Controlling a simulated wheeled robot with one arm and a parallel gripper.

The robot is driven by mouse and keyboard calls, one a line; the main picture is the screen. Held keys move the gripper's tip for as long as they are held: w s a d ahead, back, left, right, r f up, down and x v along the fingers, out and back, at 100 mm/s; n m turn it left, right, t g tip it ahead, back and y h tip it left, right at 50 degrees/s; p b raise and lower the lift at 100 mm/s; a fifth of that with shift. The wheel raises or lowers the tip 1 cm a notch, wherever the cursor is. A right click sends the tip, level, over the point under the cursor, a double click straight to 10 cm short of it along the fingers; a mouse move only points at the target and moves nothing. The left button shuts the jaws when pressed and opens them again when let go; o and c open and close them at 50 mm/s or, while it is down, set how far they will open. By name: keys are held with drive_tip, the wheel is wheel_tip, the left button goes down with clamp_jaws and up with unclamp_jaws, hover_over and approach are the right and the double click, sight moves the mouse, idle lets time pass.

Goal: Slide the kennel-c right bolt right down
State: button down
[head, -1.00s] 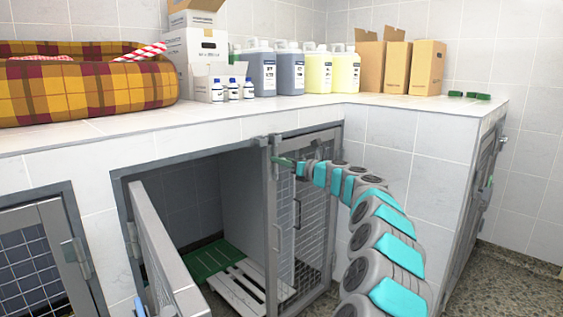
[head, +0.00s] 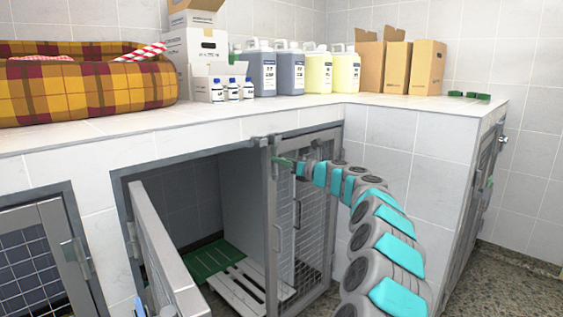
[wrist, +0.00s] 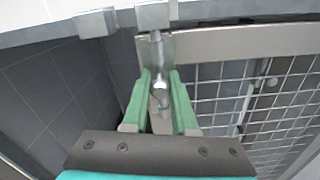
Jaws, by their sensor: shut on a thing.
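My gripper (wrist: 160,74) has two green fingers, one on either side of a grey metal bolt (wrist: 157,48) near the upper corner of a mesh door (wrist: 240,42). The fingers are shut on the bolt, and its lower part runs down between them. In the head view my gripper (head: 285,162) reaches from the right to the top of the door's grey frame (head: 271,215). The bolt itself is mostly hidden there by the fingers. The mesh door (head: 317,215) stands beside an open kennel bay.
Another grey door (head: 163,245) stands swung out on the left of the bay. A green mat and pale slatted board (head: 243,288) lie inside. The white counter (head: 300,112) above holds jugs, boxes and a plaid bed (head: 85,85). A further kennel door (head: 35,255) is at far left.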

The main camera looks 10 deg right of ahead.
sight(277, 169)
wheel_tip(277, 169, down, 4)
drive_tip(key=shift+r+b, duration=0.15)
drive_tip(key=shift+b, duration=0.15)
drive_tip(key=c, duration=1)
unclamp_jaws()
drive_tip(key=shift+o, duration=0.4)
drive_tip(key=shift+r, duration=0.1)
drive_tip(key=shift+s+d, duration=0.5)
drive_tip(key=shift+s, duration=0.05)
drive_tip(key=v, duration=0.6)
drive_tip(key=shift+s+b, duration=0.15)
drive_tip(key=shift+b, duration=0.15)
